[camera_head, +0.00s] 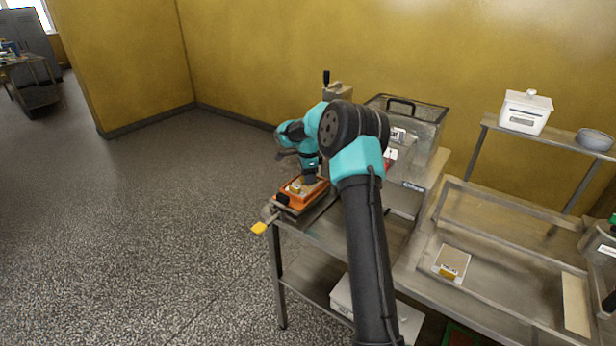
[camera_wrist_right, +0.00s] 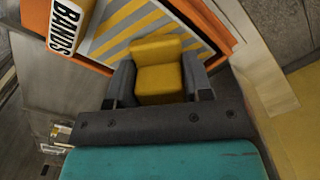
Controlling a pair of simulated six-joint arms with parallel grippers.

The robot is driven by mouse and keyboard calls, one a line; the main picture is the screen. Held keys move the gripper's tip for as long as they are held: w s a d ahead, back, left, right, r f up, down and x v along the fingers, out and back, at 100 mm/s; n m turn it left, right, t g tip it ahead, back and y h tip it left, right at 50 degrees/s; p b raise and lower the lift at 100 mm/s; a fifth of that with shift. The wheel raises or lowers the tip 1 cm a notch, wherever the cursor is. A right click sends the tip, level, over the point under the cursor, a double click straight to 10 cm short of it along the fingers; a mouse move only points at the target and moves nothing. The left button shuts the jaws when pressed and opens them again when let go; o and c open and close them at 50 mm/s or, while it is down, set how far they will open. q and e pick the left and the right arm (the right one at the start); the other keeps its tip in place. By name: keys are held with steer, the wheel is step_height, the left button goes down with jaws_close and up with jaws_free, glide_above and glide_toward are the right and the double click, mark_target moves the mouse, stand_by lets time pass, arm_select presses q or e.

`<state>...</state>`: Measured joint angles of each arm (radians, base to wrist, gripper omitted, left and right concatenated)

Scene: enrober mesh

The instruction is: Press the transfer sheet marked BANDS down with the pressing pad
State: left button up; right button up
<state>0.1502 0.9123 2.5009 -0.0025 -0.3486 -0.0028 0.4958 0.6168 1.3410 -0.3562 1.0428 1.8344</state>
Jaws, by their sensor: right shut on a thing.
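The transfer sheet (camera_wrist_right: 112,38), with yellow and grey diagonal stripes, lies inside an orange frame (camera_wrist_right: 205,20) in the right wrist view. A white label reading BANDS (camera_wrist_right: 65,27) is at its upper left. My right gripper (camera_wrist_right: 160,78) is shut on the yellow pressing pad (camera_wrist_right: 158,60), which covers part of the sheet; I cannot tell whether the pad touches it. In the head view my right gripper (camera_head: 309,179) is low over the orange frame (camera_head: 294,200) at the table's left corner. My left gripper is not in view.
A yellow tab (camera_head: 259,228) sticks out past the table's corner. A clear-sided box with a black handle (camera_head: 402,103) stands behind my right arm. A railed metal table (camera_head: 490,285) at right holds a small white-and-yellow item (camera_head: 451,263). A white bin (camera_head: 526,112) stands on a back shelf.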

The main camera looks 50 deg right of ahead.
steer(key=shift+r, duration=3.45)
steer(key=shift+f, duration=0.1)
steer(key=shift+s+a+f, duration=0.1)
steer(key=shift+a+f, duration=0.3)
steer(key=shift+f, duration=0.55)
steer(key=shift+w+a+f, duration=0.1)
steer(key=shift+a+f, duration=0.3)
steer(key=shift+f, duration=0.55)
steer(key=shift+s+a+f, duration=0.1)
steer(key=shift+a+f, duration=0.3)
steer(key=shift+f, duration=0.55)
steer(key=shift+f, duration=0.6)
steer(key=shift+r, duration=3.55)
